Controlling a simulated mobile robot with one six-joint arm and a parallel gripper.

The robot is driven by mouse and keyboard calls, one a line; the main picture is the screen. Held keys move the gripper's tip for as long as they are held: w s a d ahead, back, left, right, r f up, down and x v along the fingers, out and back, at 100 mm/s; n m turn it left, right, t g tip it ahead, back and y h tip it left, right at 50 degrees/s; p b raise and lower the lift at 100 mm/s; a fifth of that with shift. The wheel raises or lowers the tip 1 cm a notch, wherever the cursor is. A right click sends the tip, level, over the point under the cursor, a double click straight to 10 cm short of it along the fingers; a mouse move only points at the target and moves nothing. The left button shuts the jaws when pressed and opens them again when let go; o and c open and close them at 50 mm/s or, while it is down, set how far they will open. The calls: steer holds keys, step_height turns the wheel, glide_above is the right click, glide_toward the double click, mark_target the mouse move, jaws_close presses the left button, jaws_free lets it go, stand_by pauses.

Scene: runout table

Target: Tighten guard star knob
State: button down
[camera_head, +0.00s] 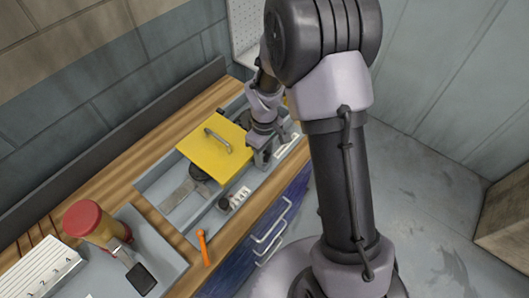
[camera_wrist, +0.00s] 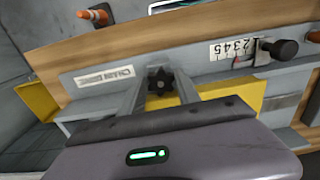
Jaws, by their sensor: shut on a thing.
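The black star knob (camera_wrist: 160,82) sits on the grey front face of the machine in the wrist view. My gripper (camera_wrist: 158,74) has one finger on each side of it and is shut on it. In the head view my gripper (camera_head: 264,157) is at the right front corner of the yellow guard (camera_head: 208,152), and the knob is hidden there. The guard is a flat plate with a grey handle (camera_head: 218,140), lying over the grey trough.
A number scale (camera_wrist: 234,48) with a red pointer and a black round knob (camera_wrist: 284,49) are right of the star knob. Drawer handles (camera_head: 270,235) stick out below.

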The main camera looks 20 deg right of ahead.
steer(key=shift+a+m+b, duration=0.1)
steer(key=shift+m+b, duration=0.75)
steer(key=shift+m, duration=1.55)
steer(key=c, duration=0.9)
jaws_free()
